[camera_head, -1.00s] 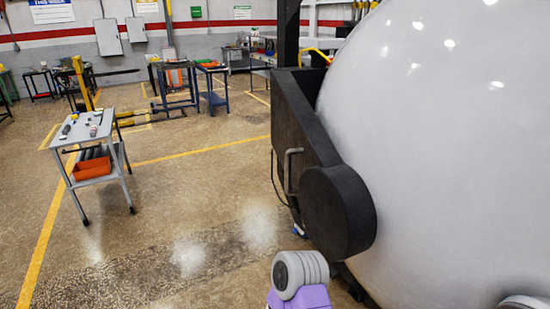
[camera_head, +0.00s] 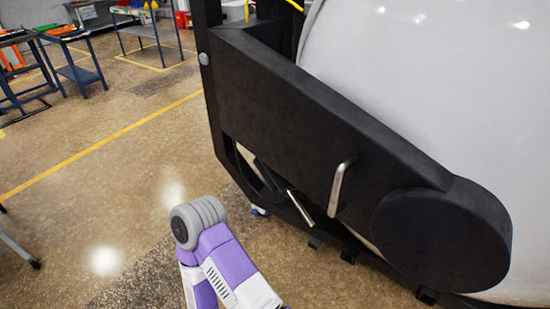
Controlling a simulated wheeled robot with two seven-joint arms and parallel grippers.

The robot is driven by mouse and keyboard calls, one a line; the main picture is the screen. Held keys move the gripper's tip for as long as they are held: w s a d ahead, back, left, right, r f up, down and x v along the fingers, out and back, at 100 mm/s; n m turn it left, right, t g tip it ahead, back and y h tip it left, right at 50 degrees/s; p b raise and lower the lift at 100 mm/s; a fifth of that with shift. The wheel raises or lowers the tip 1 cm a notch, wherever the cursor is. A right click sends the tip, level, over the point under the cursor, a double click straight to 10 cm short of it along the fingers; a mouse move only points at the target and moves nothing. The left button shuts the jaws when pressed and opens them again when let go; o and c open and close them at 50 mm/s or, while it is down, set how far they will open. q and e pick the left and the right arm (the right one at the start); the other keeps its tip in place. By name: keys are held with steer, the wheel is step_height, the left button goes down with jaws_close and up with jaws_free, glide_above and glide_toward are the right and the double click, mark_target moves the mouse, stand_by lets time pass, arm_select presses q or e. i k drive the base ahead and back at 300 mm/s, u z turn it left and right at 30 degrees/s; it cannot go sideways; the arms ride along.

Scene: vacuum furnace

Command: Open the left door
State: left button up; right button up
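The left door is a big pale grey dome (camera_head: 430,90) that fills the right of the head view. A thick black hinge arm (camera_head: 300,115) crosses its left side and ends in a round black hub (camera_head: 440,240). A bent silver handle (camera_head: 340,187) stands out from the black arm. I cannot tell from this angle whether the door is shut. A purple and white arm link of mine with a grey joint shows at the bottom, apart from the handle in the picture. Neither of my grippers is in view.
A silver rod (camera_head: 299,208) sticks out below the black arm, near the floor. Blue workbenches (camera_head: 75,65) stand at the far left. The floor (camera_head: 110,175) left of the furnace, with a yellow line, is clear.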

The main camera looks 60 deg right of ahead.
mark_target(422, 127)
steer(key=i, duration=1.05)
steer(key=z, duration=2.3)
